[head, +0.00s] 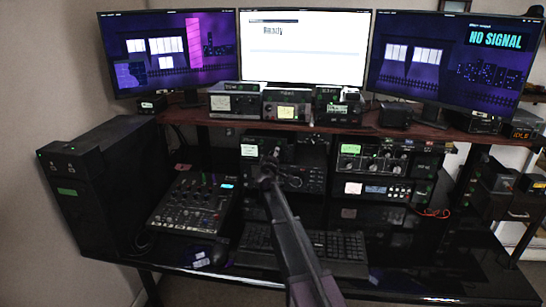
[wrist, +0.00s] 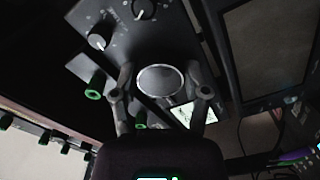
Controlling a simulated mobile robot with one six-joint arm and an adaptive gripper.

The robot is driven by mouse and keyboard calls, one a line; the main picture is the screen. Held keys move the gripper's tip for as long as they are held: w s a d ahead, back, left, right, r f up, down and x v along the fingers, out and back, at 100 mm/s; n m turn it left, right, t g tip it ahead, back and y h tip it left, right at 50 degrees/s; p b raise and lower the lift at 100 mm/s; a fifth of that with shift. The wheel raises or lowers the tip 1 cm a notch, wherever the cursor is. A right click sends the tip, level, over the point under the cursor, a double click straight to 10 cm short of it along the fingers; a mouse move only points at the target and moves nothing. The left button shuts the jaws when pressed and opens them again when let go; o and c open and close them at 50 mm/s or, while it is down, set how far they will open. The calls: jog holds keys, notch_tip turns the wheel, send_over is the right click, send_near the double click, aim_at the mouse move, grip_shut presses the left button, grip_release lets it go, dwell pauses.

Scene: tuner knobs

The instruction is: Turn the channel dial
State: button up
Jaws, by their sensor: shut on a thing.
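A large round knob with a pale rim, which I take to be the channel dial (wrist: 159,82), sits on a dark radio panel in the wrist view. My gripper (wrist: 160,75) has one finger on each side of this knob and is shut on it. In the head view, my gripper (head: 268,170) is at the front of the stacked radios in the middle of the desk, and the arm hides the knob. Smaller knobs (wrist: 97,41) are on the same panel, beside the held one.
Three monitors (head: 305,47) stand on the shelf above, the right one reading NO SIGNAL. A mixer (head: 190,205) is left of my arm and a keyboard (head: 335,245) lies in front. More radios (head: 385,160) stand to the right. A black tower (head: 95,185) is at far left.

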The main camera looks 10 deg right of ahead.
jog(key=shift+w+m, duration=0.2)
jog(key=shift+m, duration=1.1)
jog(key=o, duration=1.1)
jog(key=shift+o, duration=0.2)
jog(key=shift+s, duration=0.15)
jog(key=v, duration=1.2)
